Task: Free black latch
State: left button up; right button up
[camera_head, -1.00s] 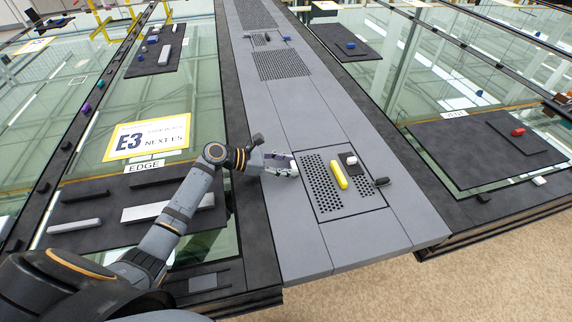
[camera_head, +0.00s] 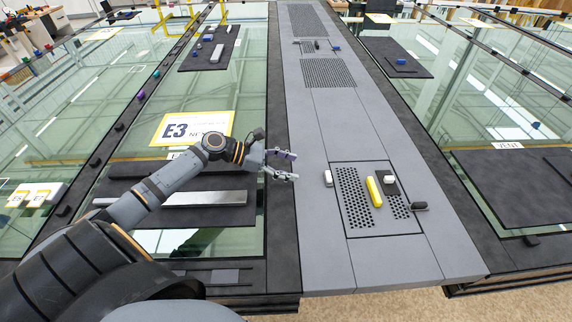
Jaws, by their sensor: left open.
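A black latch (camera_head: 420,206) sits at the right edge of the perforated panel (camera_head: 384,226) in the grey walkway. A pale grey latch-like piece (camera_head: 328,178) stands at the panel's left edge. On the panel lie a yellow bar (camera_head: 374,192) and a small white block (camera_head: 390,180) by a black square. My left gripper (camera_head: 294,166) is open and empty, with its fingers pointing right. It is left of the pale piece and apart from it, and well left of the black latch. My right gripper is not in view.
A dark mat with a long silver bar (camera_head: 204,198) lies under my left arm. An E3 sign (camera_head: 192,128) is on the glass behind it. Another dark mat (camera_head: 515,180) is at right, by the VENT label (camera_head: 508,146).

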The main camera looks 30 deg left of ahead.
aim_at(416, 206)
jog(key=k+l, duration=1.1)
jog(key=k, duration=0.2)
